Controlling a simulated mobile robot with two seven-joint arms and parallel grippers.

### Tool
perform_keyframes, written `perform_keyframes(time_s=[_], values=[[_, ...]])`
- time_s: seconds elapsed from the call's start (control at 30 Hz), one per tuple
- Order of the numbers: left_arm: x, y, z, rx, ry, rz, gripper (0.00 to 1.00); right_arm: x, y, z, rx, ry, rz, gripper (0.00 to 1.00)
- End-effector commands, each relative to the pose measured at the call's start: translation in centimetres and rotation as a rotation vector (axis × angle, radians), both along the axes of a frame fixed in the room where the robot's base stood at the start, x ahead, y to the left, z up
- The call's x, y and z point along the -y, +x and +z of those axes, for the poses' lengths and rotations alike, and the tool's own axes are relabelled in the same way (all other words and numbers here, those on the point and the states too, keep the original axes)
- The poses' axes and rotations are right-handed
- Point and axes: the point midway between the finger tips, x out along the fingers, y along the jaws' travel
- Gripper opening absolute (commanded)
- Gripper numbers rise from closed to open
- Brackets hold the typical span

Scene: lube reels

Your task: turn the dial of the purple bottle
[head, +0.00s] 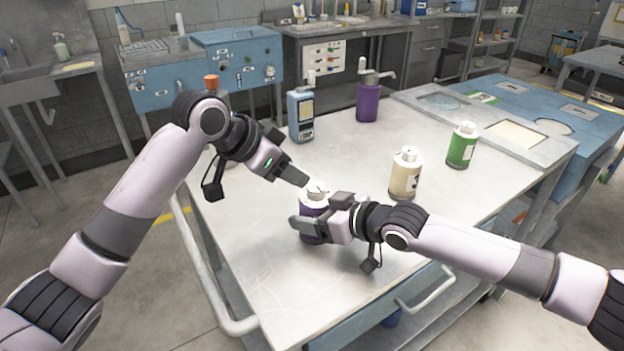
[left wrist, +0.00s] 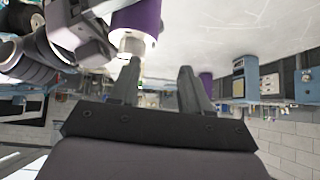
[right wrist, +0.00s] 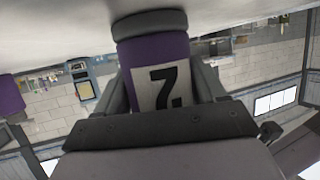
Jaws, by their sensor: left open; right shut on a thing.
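A purple bottle (head: 309,232) with a white cap and dial (head: 316,192) stands upright near the front of the metal table. My right gripper (head: 322,226) is shut around its body from the right. In the right wrist view the bottle (right wrist: 175,48) shows a white label with a black 7 between the fingers. My left gripper (head: 304,182) is open just above and left of the cap. In the left wrist view the white cap (left wrist: 130,42) lies near the tip of one finger, not clearly between the fingers; contact cannot be told.
A second purple bottle (head: 368,103) with a pump and a blue-grey device (head: 300,115) stand at the back of the table. A cream bottle (head: 405,175) and a green bottle (head: 462,146) stand to the right. The front left of the table is clear.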

Motion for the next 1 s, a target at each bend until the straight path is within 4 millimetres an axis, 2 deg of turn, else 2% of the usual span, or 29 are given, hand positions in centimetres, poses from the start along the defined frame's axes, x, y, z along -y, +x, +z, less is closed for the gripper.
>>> perform_keyframes(time_s=[0.17, 0.4, 0.63, 0.73, 0.83, 1.0], values=[[0.4, 0.4, 2.5, -0.057, 0.136, -0.167, 0.47, 0.0, 0.0, -0.1, -0.001, -0.002, -0.001, 0.29], [0.1, -0.3, 6.4, -0.128, 0.268, -0.385, 0.47, 0.0, 0.0, -0.1, -0.001, -0.002, -0.001, 0.29], [-0.2, -1.2, 8.7, -0.163, 0.32, -0.5, 0.47, 0.0, 0.0, -0.1, -0.001, -0.002, 0.0, 0.29], [-0.2, -1.3, 8.8, -0.171, 0.327, -0.518, 0.47, 0.0, 0.0, -0.1, -0.001, -0.002, 0.0, 0.29], [0.1, -1.3, 8.0, -0.172, 0.327, -0.523, 0.47, 0.0, 0.0, -0.1, -0.001, -0.002, 0.0, 0.29], [1.2, -1.2, 5.2, -0.175, 0.327, -0.522, 0.47, 0.0, 0.0, -0.1, -0.001, -0.002, 0.0, 0.29]])
